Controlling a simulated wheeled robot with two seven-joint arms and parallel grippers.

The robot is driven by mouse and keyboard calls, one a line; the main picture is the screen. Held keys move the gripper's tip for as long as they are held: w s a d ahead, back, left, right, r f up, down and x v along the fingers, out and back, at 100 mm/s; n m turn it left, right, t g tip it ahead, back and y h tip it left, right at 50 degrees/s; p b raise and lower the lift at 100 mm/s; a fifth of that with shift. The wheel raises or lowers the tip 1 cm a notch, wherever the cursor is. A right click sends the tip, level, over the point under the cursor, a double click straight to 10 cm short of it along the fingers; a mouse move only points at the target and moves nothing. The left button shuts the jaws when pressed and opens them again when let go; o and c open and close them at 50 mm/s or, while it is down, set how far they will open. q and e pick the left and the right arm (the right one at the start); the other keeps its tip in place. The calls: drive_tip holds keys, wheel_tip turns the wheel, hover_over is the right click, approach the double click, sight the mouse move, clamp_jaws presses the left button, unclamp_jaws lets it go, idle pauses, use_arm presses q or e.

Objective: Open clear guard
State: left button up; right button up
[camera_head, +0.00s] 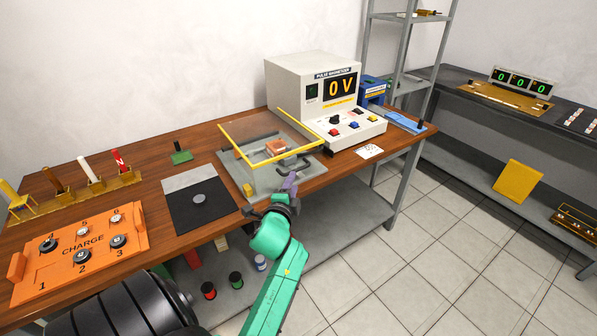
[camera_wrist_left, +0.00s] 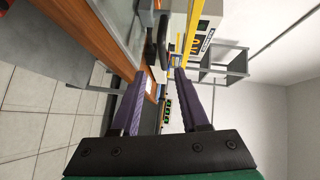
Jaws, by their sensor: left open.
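The clear guard (camera_head: 244,147) is a see-through cover with yellow edges on a grey base plate (camera_head: 262,187) near the table's front edge. An orange-brown block (camera_head: 276,147) shows through it. A dark handle (camera_head: 296,166) is at its front; in the left wrist view a dark bar that looks like this handle (camera_wrist_left: 163,38) lies just beyond the fingertips. My left gripper (camera_head: 290,183), with purple fingers, is just in front of the handle. It is open and empty, with a gap between its fingers (camera_wrist_left: 158,78). Contact with the handle cannot be told. My right gripper is not in view.
The pulse magnetizer (camera_head: 300,80), reading 0 V, stands behind right of the guard. A black mat (camera_head: 190,218) and orange charge board (camera_head: 125,232) lie left. A lower shelf (camera_head: 345,205) runs under the table. A second bench (camera_head: 480,92) is at the right; tiled floor between is clear.

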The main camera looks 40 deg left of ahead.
sight(297, 170)
use_arm(q)
drive_tip(key=x, duration=0.7)
drive_tip(key=shift+w+a+r, duration=0.1)
drive_tip(key=shift+w+a, duration=0.15)
drive_tip(key=shift+a, duration=0.1)
drive_tip(key=shift+w+a, duration=0.1)
drive_tip(key=shift+w, duration=0.15)
drive_tip(key=shift+s, duration=0.15)
clamp_jaws()
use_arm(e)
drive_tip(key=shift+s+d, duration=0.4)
use_arm(q)
drive_tip(key=shift+r, duration=0.1)
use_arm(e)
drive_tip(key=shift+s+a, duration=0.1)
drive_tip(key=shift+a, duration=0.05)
